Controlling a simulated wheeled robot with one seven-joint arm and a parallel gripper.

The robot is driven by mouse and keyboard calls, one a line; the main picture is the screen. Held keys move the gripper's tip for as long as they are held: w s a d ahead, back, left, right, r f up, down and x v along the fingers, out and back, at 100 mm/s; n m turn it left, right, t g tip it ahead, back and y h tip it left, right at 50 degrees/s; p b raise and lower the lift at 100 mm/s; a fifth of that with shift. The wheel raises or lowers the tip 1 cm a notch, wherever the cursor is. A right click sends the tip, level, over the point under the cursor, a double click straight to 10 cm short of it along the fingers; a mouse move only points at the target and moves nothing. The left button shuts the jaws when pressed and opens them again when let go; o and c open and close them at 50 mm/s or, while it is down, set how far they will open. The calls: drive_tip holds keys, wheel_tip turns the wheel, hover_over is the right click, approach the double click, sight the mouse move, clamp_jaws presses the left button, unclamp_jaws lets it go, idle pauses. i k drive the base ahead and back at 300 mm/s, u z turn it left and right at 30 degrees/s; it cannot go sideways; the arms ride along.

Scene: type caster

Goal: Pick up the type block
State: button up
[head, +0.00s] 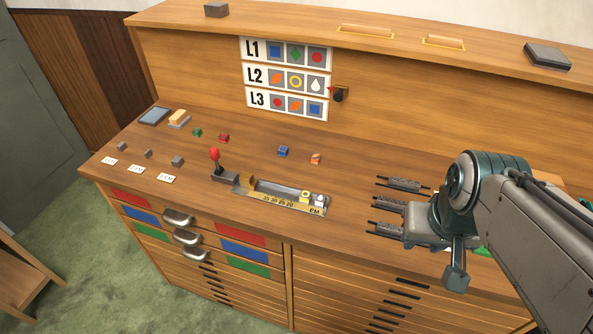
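Several small type blocks lie on the wooden bench top. A green block (197,132) and a red block (223,138) are at left centre; a blue block (283,151) and an orange-and-white block (316,158) are farther right. A yellow-marked block (305,196) and a white-marked block (319,201) sit side by side at the right end of a metal composing tray (268,189).
Grey spacers (177,161) lie behind white labels (166,178) at left. A red-knobbed lever (214,155) stands at the tray's left end. Sign rows L1, L2, L3 (286,78) hang behind.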

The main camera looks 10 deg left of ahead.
sight(316, 157)
drive_tip(key=z, duration=2.6)
drive_tip(key=k, duration=1.2)
drive_tip(key=u, duration=2)
drive_tip(key=i, duration=0.5)
drive_tip(key=z, duration=0.05)
